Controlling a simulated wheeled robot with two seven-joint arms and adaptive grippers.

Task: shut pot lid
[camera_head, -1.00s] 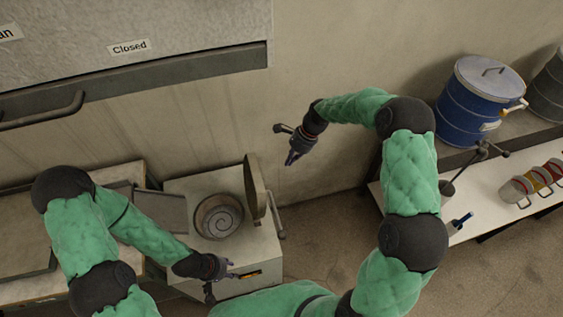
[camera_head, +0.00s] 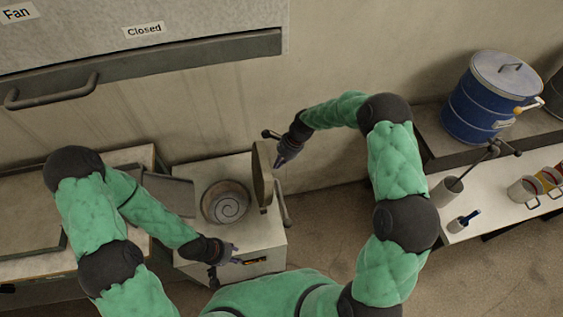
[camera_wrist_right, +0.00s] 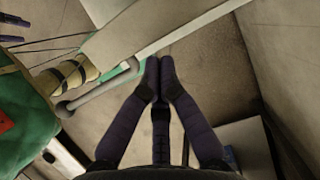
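The round pot (camera_head: 226,202) sits in the top of a pale box, with a spiral pattern inside it. Its lid (camera_head: 262,173) stands open, nearly upright, at the pot's right side. My right gripper (camera_head: 282,160) is just right of the lid's upper part; I cannot tell whether it touches it. In the right wrist view its fingertips (camera_wrist_right: 159,63) meet with nothing seen between them. A grey bent handle bar (camera_wrist_right: 92,90) lies left of these fingers, beside a pale slab. My left gripper (camera_head: 236,262) is low by the box's front, its finger opening unclear.
A grey lever (camera_head: 284,211) hangs at the box's right side. A bench at right holds a blue drum (camera_head: 488,100), a grey cup with a ladle (camera_head: 446,191) and several mugs (camera_head: 525,190). Open floor lies between box and bench.

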